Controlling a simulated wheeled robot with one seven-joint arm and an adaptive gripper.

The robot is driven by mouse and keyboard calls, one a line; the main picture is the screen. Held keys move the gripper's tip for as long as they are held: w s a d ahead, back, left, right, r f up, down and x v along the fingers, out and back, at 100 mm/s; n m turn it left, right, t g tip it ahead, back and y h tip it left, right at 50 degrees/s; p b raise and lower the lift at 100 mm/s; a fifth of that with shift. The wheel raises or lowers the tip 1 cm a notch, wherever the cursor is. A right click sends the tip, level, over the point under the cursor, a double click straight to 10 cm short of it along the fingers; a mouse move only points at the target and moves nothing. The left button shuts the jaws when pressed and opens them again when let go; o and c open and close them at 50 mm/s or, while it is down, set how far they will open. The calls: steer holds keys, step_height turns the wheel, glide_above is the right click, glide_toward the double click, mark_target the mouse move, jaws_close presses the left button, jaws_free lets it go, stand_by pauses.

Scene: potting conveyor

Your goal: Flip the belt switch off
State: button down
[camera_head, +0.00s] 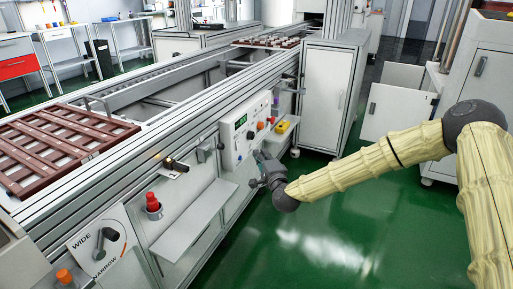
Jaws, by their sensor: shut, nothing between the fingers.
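I cannot tell which small control is the belt switch; part of the panel's lower area is hidden behind my gripper. My gripper (258,158) is at the end of my cream-sleeved arm, pointing left and up at the lower part of the panel. It is shut and empty. I cannot tell whether its tips touch the panel.
A grey shelf (194,221) juts out left of the panel. A red button (152,202) and a wide/narrow dial (103,243) are nearer. A brown slatted tray (62,146) lies on the conveyor. A white cabinet (328,95) stands behind the panel. Green floor (340,220) is clear below my arm.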

steer(key=shift+v, duration=1.35)
steer(key=s+a+f+n+g, duration=0.3)
steer(key=s+f+n+g, duration=0.45)
steer(key=s+f, duration=1.45)
steer(key=s+d+f+n+g+h, duration=0.1)
steer(key=s+d+f+n+g, duration=0.15)
steer(key=s+d+f, duration=0.4)
steer(key=s+d+f+n+g+h, duration=0.1)
steer(key=s+f+g, duration=0.2)
steer(key=s, duration=0.7)
steer(key=s+d+f+n+g+h, duration=0.1)
steer(key=s+d+f+n+g, duration=0.1)
steer(key=s+d+f, duration=0.45)
steer(key=s+d+r+n+g+h, duration=0.2)
steer(key=s+d+g, duration=0.15)
steer(key=s, duration=0.75)
step_height(320, 180, up, 32)
steer(key=p, duration=3.2)
steer(key=shift+d+t, duration=0.35)
steer(key=shift+d, duration=0.05)
steer(key=shift+s, duration=0.1)
